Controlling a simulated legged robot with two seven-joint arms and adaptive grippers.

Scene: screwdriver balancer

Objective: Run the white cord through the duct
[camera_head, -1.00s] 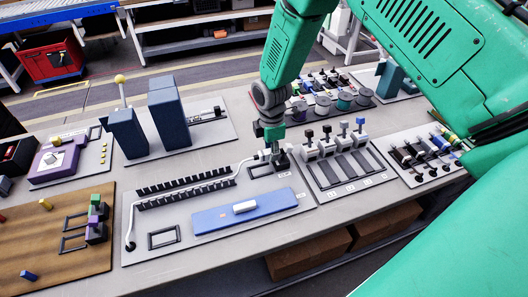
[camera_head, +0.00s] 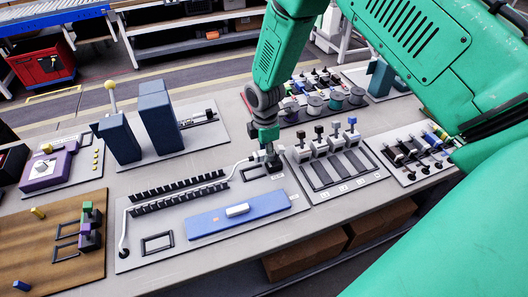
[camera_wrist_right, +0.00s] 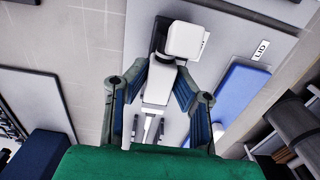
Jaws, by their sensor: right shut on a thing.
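The duct (camera_head: 180,192) is two rows of black toothed walls on a grey board. The white cord (camera_head: 122,240) rises from the board's left end to the duct's left mouth. It shows again beyond the right mouth, bending up toward my right gripper (camera_head: 270,157). Inside the duct the teeth partly hide it. In the right wrist view my right gripper (camera_wrist_right: 162,78) is shut on the white cord's end, just below a white block (camera_wrist_right: 184,40). The blue lid (camera_head: 212,220) with a white handle lies in front of the duct; its edge also shows in the right wrist view (camera_wrist_right: 238,90). My left gripper is not seen.
Black rectangular frames stand near the gripper (camera_head: 255,174) and at the front left (camera_head: 157,242). A board of upright plugs (camera_head: 335,160) is close on the right. Tall blue blocks (camera_head: 158,115) stand behind the duct. A wooden board (camera_head: 50,265) lies at left.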

